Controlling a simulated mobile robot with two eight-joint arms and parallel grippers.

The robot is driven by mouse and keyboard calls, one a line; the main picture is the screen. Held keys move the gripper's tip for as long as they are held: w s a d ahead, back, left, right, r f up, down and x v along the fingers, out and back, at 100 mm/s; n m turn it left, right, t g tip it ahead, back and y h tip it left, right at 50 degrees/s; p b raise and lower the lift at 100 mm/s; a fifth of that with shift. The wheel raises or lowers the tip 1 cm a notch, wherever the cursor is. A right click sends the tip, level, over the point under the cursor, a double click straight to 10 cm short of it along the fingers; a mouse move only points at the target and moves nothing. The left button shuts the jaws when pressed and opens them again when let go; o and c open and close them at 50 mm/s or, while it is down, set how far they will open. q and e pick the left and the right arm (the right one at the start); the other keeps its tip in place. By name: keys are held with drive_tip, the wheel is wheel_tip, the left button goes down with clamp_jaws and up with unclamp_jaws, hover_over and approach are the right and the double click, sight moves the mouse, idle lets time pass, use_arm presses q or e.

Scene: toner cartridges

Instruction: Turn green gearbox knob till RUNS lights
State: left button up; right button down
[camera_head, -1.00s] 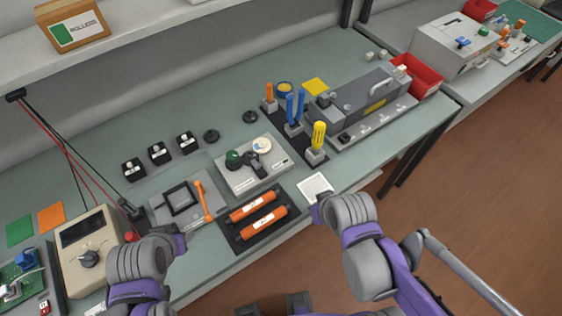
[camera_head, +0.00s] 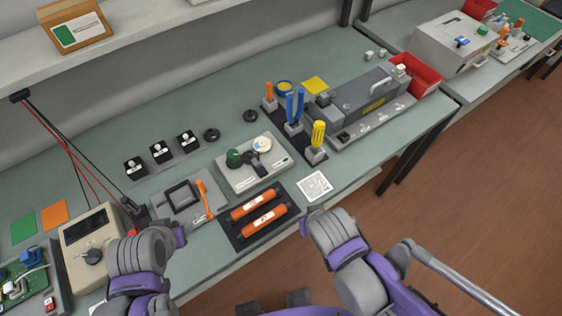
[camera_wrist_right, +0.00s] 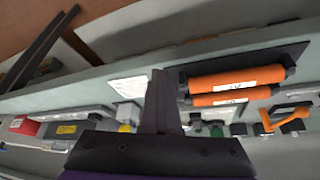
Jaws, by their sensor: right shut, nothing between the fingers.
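The green knob (camera_head: 234,156) stands on the left of a light grey gearbox plate (camera_head: 240,178) in the middle of the bench. A black lever-like part and a cream round dial (camera_head: 262,143) sit beside it. The plate's small markings are unreadable, and I cannot tell whether any lamp is lit. My right gripper (camera_head: 305,222) is at the bench's front edge, in front of the orange cartridges and apart from the knob. In the right wrist view its fingers (camera_wrist_right: 157,75) are together and empty. My left gripper (camera_head: 180,236) is left of the cartridge tray; its jaws are unclear.
Two orange cartridges (camera_head: 264,221) lie on a black tray between the grippers and gearbox. A grey fixture with an orange lever (camera_head: 203,197) is left of the gearbox. Upright blue and yellow-handled tools (camera_head: 318,135) stand to its right. A white card (camera_head: 314,186) lies near the front edge.

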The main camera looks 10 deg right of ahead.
use_arm(q)
drive_tip(key=shift+s+f+b, duration=0.3)
drive_tip(key=shift+f+b, duration=0.4)
drive_tip(key=shift+f, duration=0.2)
drive_tip(key=shift+s+f+b, duration=0.3)
drive_tip(key=shift+f+b, duration=0.4)
drive_tip(key=shift+f, duration=0.25)
drive_tip(key=shift+s+f+b, duration=0.3)
drive_tip(key=shift+f+b, duration=0.4)
drive_tip(key=shift+f, duration=0.2)
drive_tip(key=shift+s+f+b, duration=0.25)
drive_tip(key=shift+f+b, duration=0.75)
drive_tip(key=shift+f, duration=0.2)
use_arm(e)
drive_tip(key=s+a+m+h, duration=0.1)
drive_tip(key=s+a+m, duration=0.1)
drive_tip(key=a, duration=0.5)
drive_tip(key=s+a+m+h, duration=0.1)
drive_tip(key=s+a+m, duration=0.2)
drive_tip(key=a, duration=0.4)
drive_tip(key=shift+s+a+m+g+h, duration=0.25)
drive_tip(key=shift+m+g+h, duration=0.15)
drive_tip(key=shift+m, duration=0.2)
drive_tip(key=c, duration=1.5)
unclamp_jaws()
drive_tip(key=shift+d, duration=0.1)
drive_tip(key=o, duration=1.1)
